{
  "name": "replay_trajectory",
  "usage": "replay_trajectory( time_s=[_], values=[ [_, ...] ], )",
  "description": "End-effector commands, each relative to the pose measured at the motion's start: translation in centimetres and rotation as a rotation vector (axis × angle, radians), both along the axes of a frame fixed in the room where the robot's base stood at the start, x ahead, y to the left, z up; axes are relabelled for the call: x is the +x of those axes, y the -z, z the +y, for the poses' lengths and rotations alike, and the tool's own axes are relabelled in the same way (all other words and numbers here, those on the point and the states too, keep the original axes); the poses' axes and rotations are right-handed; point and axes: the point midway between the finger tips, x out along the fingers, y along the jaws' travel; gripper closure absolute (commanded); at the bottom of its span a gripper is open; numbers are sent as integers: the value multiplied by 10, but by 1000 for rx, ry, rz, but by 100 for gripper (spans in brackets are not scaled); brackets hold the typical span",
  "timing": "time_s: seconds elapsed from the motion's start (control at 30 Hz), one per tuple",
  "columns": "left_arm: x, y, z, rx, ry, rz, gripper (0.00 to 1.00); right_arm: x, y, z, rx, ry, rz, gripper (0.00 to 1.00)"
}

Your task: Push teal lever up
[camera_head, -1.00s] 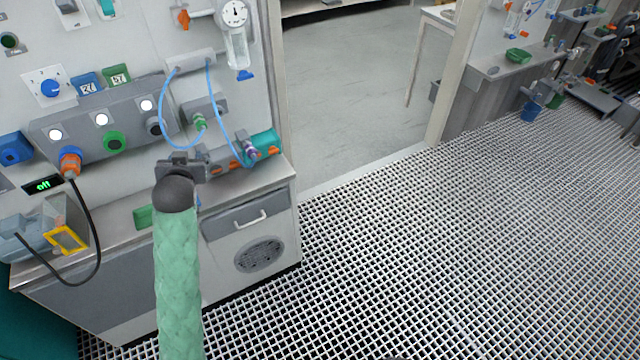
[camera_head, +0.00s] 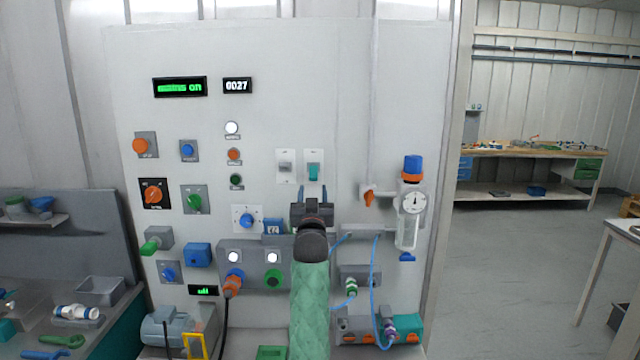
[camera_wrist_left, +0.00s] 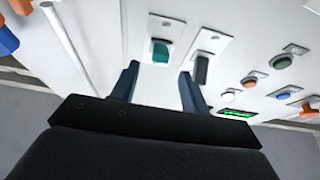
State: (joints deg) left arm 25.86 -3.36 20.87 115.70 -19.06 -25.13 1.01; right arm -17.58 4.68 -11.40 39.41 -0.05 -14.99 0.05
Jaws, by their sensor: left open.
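The teal lever (camera_head: 313,170) is a small rocker in a white plate on the upright panel. It also shows in the left wrist view (camera_wrist_left: 160,51), just ahead of and between my finger tips. My left gripper (camera_head: 312,190) is open and empty, just below the lever in the head view. In the left wrist view my left gripper (camera_wrist_left: 159,71) has its two dark fingers well apart. I cannot tell whether a finger touches the panel. My right gripper is not in view.
A grey lever (camera_head: 286,167) sits in a like plate just left of the teal one. Knobs and buttons fill the panel's left side. A gauge (camera_head: 414,203) with an orange valve handle (camera_head: 369,197) is at right. Blue hoses (camera_head: 375,290) hang below.

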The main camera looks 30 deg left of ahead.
Motion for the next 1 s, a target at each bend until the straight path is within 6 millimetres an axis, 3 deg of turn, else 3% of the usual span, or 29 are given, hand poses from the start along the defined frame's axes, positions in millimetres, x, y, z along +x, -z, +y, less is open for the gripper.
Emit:
replay_trajectory(
  time_s=[0.23,0.6,1.0],
  values=[
    [19,-14,12,0,0,2,55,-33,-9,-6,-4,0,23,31],
    [54,-28,33,1,1,2,55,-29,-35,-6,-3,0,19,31],
    [59,-28,36,-1,1,2,55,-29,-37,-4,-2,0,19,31]
  ],
)
